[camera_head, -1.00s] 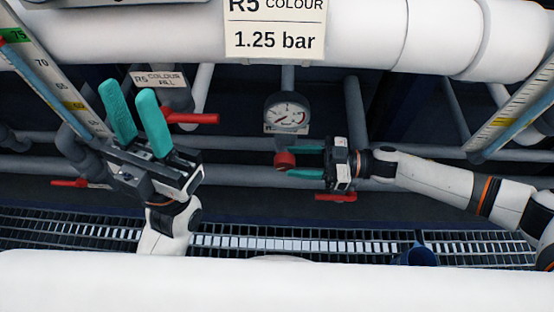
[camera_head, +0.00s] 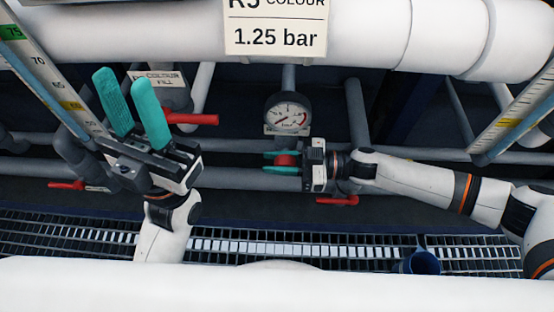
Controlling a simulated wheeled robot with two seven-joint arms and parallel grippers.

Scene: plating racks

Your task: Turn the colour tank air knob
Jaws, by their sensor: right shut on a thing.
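The red air knob (camera_head: 286,160) sits on the pipe just below a round pressure gauge (camera_head: 287,114). A label above (camera_head: 275,36) reads R5 COLOUR, 1.25 bar. My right gripper (camera_head: 280,162) comes in from the right, its teal fingers shut on the knob from above and below. The gauge face is in clear view; its needle is too small to read exactly. My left gripper (camera_head: 128,107) is raised at the left, its two teal fingers apart and empty, pointing up.
A red lever handle (camera_head: 190,118) sticks out beside the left gripper, near the R5 colour fill label (camera_head: 158,80). Other red handles are at lower left (camera_head: 75,185) and below the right gripper (camera_head: 337,200). A blue cup-like object (camera_head: 423,262) is on the grating. White pipes cross the top and bottom.

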